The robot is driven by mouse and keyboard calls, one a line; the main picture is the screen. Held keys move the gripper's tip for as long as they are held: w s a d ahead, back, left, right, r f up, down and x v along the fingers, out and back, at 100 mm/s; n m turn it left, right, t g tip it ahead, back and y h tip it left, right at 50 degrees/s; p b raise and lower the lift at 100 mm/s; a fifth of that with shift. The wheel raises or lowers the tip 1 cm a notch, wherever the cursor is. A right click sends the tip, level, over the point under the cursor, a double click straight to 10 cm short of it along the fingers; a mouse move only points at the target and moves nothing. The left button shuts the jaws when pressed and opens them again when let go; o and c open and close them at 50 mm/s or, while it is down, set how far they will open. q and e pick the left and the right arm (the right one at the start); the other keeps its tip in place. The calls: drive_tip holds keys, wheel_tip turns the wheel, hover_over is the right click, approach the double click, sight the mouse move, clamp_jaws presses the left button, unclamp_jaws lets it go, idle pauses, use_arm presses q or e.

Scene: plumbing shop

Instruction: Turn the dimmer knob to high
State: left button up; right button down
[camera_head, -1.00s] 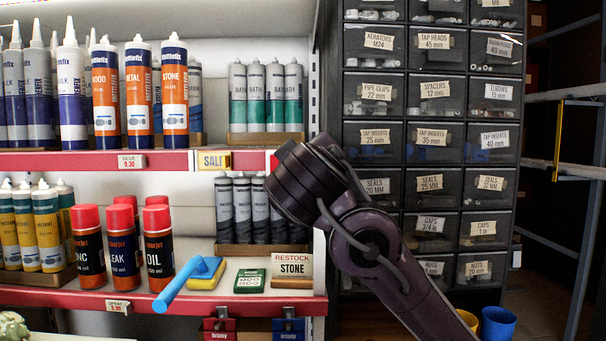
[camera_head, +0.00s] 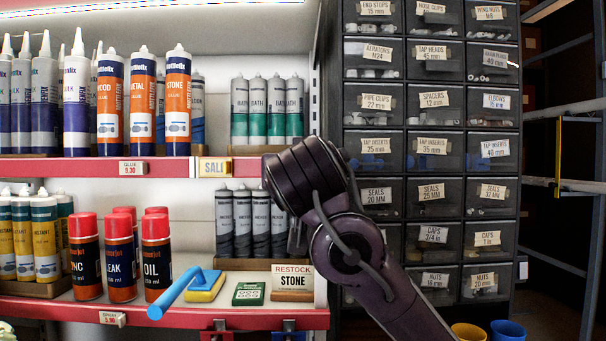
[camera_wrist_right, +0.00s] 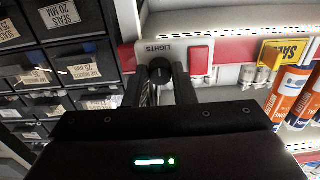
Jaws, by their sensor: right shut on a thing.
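The dimmer knob (camera_wrist_right: 161,72) is a round black knob on a pale plate (camera_wrist_right: 181,47) marked LIGHTS, in the right wrist view. My right gripper (camera_wrist_right: 161,84) has one finger on each side of the knob and is shut on it. A short light mark shows on the knob, but I cannot read its setting. In the head view my right arm crosses the middle and hides its gripper and the knob. My left gripper is in neither view.
A red switch (camera_wrist_right: 199,60) sits right beside the knob. A yellow sale tag (camera_head: 215,167) is on the red shelf edge. Cartridges (camera_head: 178,100) and spray cans (camera_head: 156,257) crowd the shelves at left. A dark drawer cabinet (camera_head: 433,175) stands at right.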

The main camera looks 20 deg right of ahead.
drive_tip(key=shift+f, duration=0.1)
idle(0.5)
drive_tip(key=c, duration=1.5)
unclamp_jaws()
drive_tip(key=shift+m, duration=0.3)
drive_tip(key=v, duration=0.7)
drive_tip(key=shift+s+p, duration=0.3)
drive_tip(key=shift+s, duration=0.05)
drive_tip(key=shift+a, duration=0.15)
